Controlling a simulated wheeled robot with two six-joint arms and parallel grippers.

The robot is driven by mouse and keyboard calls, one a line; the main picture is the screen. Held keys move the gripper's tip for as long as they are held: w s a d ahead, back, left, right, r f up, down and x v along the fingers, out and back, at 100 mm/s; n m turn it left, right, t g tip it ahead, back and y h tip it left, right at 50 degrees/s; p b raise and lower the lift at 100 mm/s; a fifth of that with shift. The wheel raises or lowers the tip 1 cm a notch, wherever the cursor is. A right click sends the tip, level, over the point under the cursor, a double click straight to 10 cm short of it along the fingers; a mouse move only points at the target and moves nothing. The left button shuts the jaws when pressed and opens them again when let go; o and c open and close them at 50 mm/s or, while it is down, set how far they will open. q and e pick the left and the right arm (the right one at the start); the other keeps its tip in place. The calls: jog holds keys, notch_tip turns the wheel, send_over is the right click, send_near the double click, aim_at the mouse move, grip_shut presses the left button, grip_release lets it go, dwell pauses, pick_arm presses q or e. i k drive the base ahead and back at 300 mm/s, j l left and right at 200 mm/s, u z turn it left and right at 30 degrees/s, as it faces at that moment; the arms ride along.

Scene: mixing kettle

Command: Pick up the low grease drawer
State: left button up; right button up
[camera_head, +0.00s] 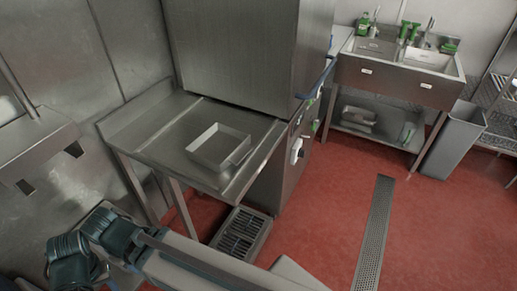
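A shallow, open rectangular steel tray (219,147) sits on the steel side table (165,137), left of the large steel machine. It looks empty. A low metal box with a dark slotted top (241,235) stands on the red floor under the table's front edge. I cannot tell for certain which of these is the grease drawer. My arm links with dark teal joints and cables show at the bottom left. No gripper fingers of either arm show, and nothing of mine touches the tray or the box.
The tall steel machine (235,50) stands behind the table. A double sink (401,62) with green bottles is at the back right, beside a grey bin (453,140). A long floor drain grate (375,230) runs through the otherwise clear red floor.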

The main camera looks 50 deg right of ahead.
aim_at(221, 145)
jog(key=z, duration=1.4)
